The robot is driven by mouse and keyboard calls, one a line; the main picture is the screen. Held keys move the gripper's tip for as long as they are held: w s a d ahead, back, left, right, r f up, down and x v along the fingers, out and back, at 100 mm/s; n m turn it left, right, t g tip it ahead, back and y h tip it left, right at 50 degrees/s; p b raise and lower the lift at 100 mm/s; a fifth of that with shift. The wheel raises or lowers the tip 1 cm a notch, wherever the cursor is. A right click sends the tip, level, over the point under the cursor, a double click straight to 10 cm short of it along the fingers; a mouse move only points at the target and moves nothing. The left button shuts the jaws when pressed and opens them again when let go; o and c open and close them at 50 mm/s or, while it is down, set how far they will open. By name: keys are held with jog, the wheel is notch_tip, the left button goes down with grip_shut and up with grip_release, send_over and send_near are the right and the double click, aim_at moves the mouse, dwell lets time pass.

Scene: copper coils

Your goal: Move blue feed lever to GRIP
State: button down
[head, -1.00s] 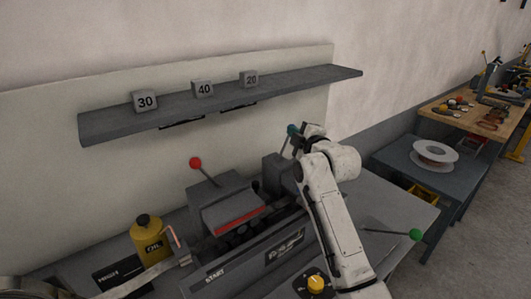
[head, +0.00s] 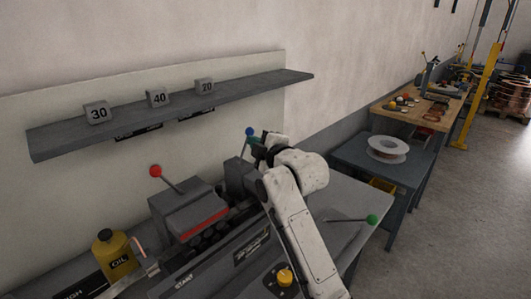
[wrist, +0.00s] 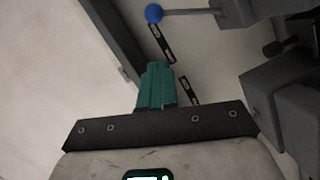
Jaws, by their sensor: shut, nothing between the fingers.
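The blue feed lever has a round blue knob (head: 250,131) on a thin rod, standing up from the grey machine behind my arm in the head view. In the wrist view the blue knob (wrist: 154,13) is at the top, with its grey rod running right to the machine body. My gripper (wrist: 155,68) has teal fingers, shut and empty, pointing toward the knob with a gap between. In the head view my gripper (head: 257,151) is partly hidden by my wrist and appears just below the knob. No GRIP label can be read.
A red-knobbed lever (head: 156,171) and a green-knobbed lever (head: 372,219) stick out from the machine. A yellow oil can (head: 113,256) stands at left. A wall shelf (head: 180,108) holds blocks marked 30, 40 and 20. A side table with a white spool (head: 388,149) stands right.

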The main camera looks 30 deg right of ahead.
jog(key=shift+s+d+r+b, duration=0.1)
jog(key=shift+s+b, duration=0.15)
jog(key=shift+s, duration=1.05)
jog(key=shift+s+d+r+b, duration=0.1)
jog(key=shift+s+b, duration=0.1)
jog(key=shift+s, duration=1.05)
